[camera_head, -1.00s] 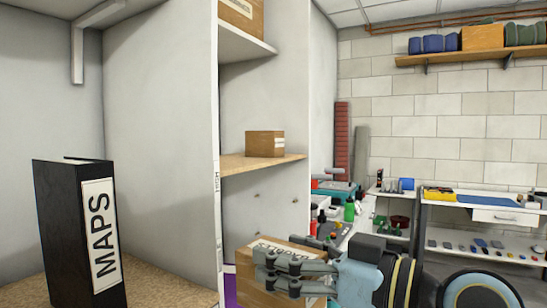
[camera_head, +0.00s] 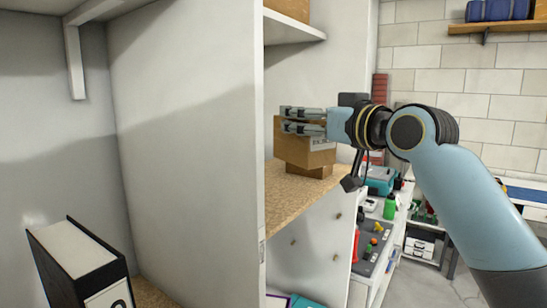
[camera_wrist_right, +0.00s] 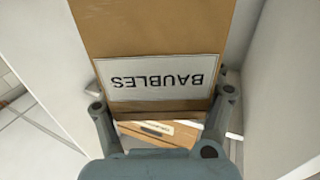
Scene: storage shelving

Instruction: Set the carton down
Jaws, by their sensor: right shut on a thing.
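The brown carton (camera_head: 309,150) is in my right gripper (camera_head: 284,119), whose fingers are shut on it, above the chipboard shelf (camera_head: 292,200). In the right wrist view the carton (camera_wrist_right: 155,30) fills the upper middle, its white label reading BAUBLES upside down, with fingers (camera_wrist_right: 163,108) on both sides. A smaller brown box (camera_head: 310,171) stands on the shelf just beneath the carton. I cannot tell whether the two touch. Part of a labelled box (camera_wrist_right: 158,132) shows between the fingers in the wrist view. My left gripper is not in view.
A white upright panel (camera_head: 190,130) divides this bay from the left one, where a black binder (camera_head: 80,265) stands. An upper shelf (camera_head: 292,28) with a box (camera_head: 288,8) lies above the carton. The front part of the chipboard shelf is bare.

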